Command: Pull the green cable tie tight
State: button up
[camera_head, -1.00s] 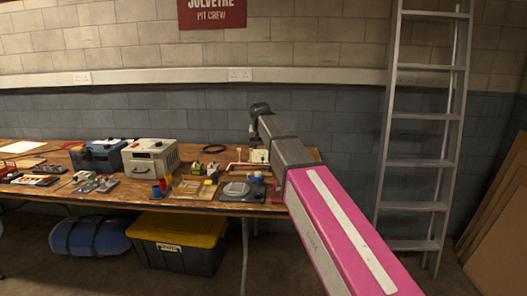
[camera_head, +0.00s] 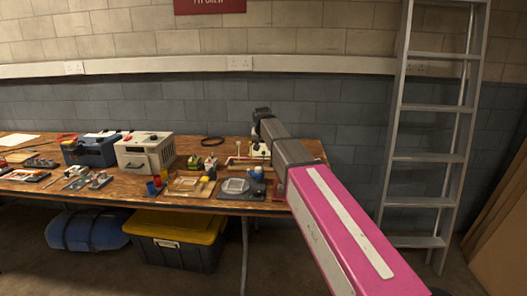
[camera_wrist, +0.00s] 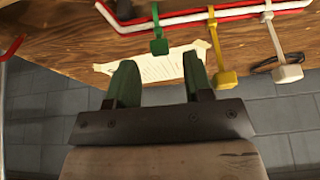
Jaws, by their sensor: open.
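The green cable tie (camera_wrist: 157,30) shows in the wrist view at the top, left of centre. Its strap hangs from the red and white tubes, with its green head at the lower end. My gripper (camera_wrist: 158,72) is open and empty below it in the picture, its two dark green fingers spread either side of the tie's line. The fingertips look apart from the tie. A yellow tie (camera_wrist: 220,50) and a white tie (camera_wrist: 277,45) hang to the right on the same tubes. In the head view my arm hides most of this spot.
A paper sheet (camera_wrist: 155,66) lies on the wooden bench (camera_head: 130,196) beyond the fingers. A dark part (camera_wrist: 125,9) sits left of the green tie. A white box (camera_head: 146,153), a blue case (camera_head: 90,150) and several small items crowd the bench. A ladder (camera_head: 425,110) stands at right.

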jog(key=shift+x, duration=1.35)
grip_shut()
jog(key=shift+r, duration=2.35)
grip_release()
jog(key=v, duration=1)
jog(key=shift+s+r, duration=0.25)
jog(key=shift+r, duration=0.05)
